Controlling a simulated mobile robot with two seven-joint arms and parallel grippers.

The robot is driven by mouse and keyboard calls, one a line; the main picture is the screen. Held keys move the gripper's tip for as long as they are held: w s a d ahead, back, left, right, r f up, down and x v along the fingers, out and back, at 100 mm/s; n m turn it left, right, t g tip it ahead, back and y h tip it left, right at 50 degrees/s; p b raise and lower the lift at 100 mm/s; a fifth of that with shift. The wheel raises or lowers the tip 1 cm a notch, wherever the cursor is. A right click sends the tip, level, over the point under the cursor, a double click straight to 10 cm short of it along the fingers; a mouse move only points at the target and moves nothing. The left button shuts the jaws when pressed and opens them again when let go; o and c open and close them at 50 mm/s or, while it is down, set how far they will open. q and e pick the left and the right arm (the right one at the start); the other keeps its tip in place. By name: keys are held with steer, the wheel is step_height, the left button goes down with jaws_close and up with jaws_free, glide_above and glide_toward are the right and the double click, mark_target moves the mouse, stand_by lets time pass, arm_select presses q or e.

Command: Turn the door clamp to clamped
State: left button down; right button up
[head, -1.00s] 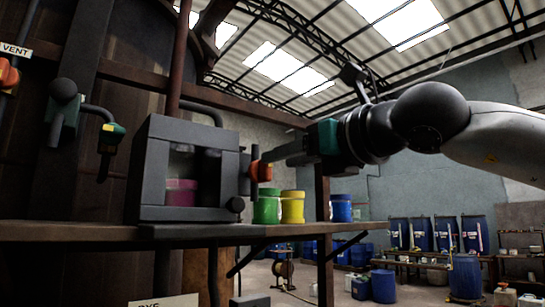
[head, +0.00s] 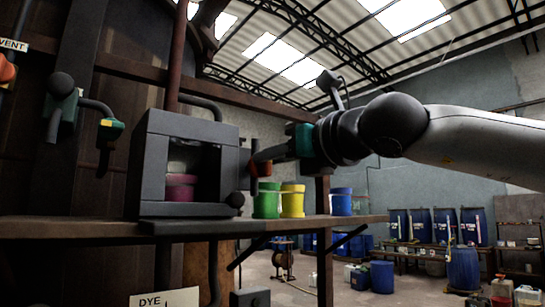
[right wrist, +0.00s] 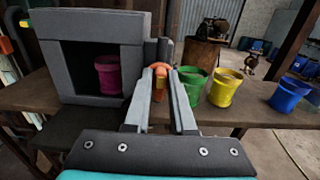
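The door clamp (head: 261,169) is a small orange handle on the right side of a grey box (head: 158,180) on a shelf. It also shows in the right wrist view (right wrist: 160,73), between my two finger tips. My right gripper (head: 264,157) reaches in from the right, with its fingers on either side of the clamp. It looks shut on the clamp, which is partly hidden by the fingers. The box's front shows a dark opening with a magenta pot (head: 181,190) inside; whether a clear pane covers it I cannot tell. My left gripper is not in view.
Close right of the clamp stand a green pot (head: 267,203), a yellow pot (head: 292,201) and a blue pot (head: 341,203) on the shelf (head: 90,229). A post (head: 323,250) stands under the arm.

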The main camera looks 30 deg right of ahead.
jaws_close()
stand_by(0.4)
steer(key=n+b, duration=0.1)
steer(key=n, duration=0.5)
steer(key=n+b, duration=0.1)
steer(key=n, duration=0.5)
steer(key=a+f+n+b, duration=0.1)
steer(key=n, duration=0.4)
steer(key=shift+n, duration=0.4)
stand_by(0.4)
steer(key=shift+o, duration=2.3)
jaws_free()
steer(key=shift+s, duration=0.1)
